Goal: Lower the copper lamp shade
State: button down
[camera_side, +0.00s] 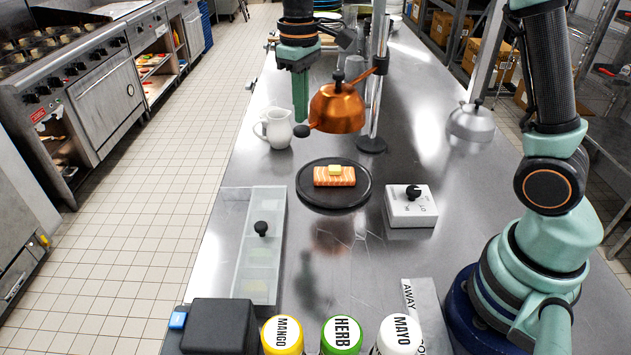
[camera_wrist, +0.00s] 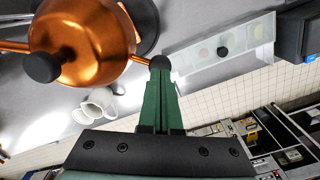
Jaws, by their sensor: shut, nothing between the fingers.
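The copper lamp shade (camera_side: 336,112) hangs beside a metal pole (camera_side: 378,90), raised above a dark plate (camera_side: 310,201) with a salmon piece (camera_side: 334,177) topped with butter. A black knob (camera_side: 302,131) sticks out at the shade's lower left on a short rod, and another knob tops the shade. My green gripper (camera_side: 301,118) is shut and empty, pointing down with its tips just above the side knob. In the wrist view the shade (camera_wrist: 85,40) fills the upper left, and the side knob (camera_wrist: 160,62) lies at my fingertips (camera_wrist: 158,72); whether they touch I cannot tell.
A white jug (camera_side: 277,128) stands left of the shade. A white dial box (camera_side: 411,207) sits right of the plate, and a silver domed item (camera_side: 470,121) further back. A clear-lidded container (camera_side: 255,232) and sauce bottles (camera_side: 342,334) are at the front.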

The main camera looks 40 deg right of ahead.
aim_at(302, 128)
jog(key=shift+f, duration=0.15)
jog(key=shift+f, duration=3.65)
jog(key=shift+r, duration=4.6)
jog(key=shift+s+r, duration=0.1)
jog(key=shift+s, duration=0.05)
jog(key=s+d+m+t, duration=0.1)
jog(key=s+t, duration=0.1)
jog(key=s, duration=0.5)
jog(key=s+d+r+m+t, duration=0.1)
jog(key=s+d+m+t, duration=0.1)
jog(key=s, duration=0.6)
jog(key=shift+s+d+r+t, duration=0.2)
jog(key=shift+d+r+t, duration=0.1)
jog(key=shift+t, duration=0.5)
